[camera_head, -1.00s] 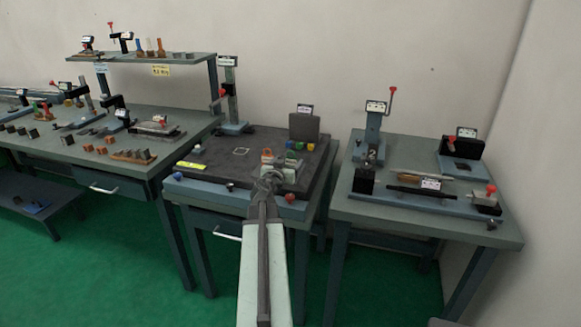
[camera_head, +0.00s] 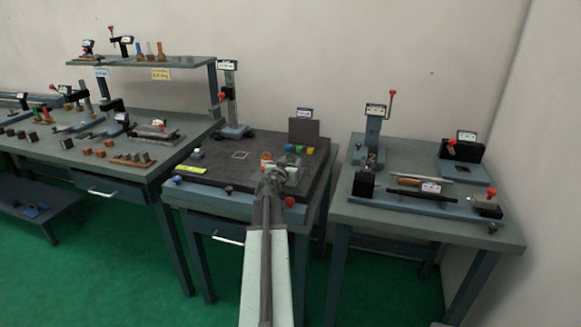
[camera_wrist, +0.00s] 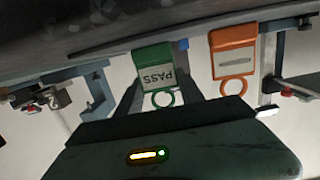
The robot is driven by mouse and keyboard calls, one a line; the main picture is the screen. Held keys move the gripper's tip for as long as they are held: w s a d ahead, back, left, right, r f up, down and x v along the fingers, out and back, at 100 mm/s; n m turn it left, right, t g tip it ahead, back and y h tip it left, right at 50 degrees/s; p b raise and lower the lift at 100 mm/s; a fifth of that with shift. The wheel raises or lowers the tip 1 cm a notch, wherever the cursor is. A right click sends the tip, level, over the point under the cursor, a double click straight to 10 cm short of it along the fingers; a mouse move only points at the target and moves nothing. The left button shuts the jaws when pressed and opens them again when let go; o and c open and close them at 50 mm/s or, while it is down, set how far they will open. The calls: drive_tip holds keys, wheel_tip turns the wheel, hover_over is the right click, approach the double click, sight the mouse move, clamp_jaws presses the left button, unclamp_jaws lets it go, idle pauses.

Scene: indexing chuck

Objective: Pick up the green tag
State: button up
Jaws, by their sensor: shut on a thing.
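The green tag (camera_wrist: 155,66), marked PASS and with a green ring at one end, is in the middle of the wrist view. It appears upside down there, between the fingers of my gripper (camera_wrist: 164,84). My gripper is shut on it. In the head view my gripper (camera_head: 271,177) is over the front part of the dark-topped table, and the green tag is too small and covered to make out. An orange tag (camera_wrist: 233,53) with its own ring hangs beside the green tag in the wrist view, apart from it.
The dark tabletop (camera_head: 215,165) has a yellow label (camera_head: 190,169) at left and several small coloured blocks at the back. A grey upright plate (camera_head: 304,131) stands behind them. The right table (camera_head: 400,212) and left bench (camera_head: 60,150) carry fixtures.

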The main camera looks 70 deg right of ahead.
wheel_tip(320, 180, up, 13)
drive_tip(key=p, duration=1.3)
drive_tip(key=shift+r, duration=0.1)
drive_tip(key=shift+f, duration=0.25)
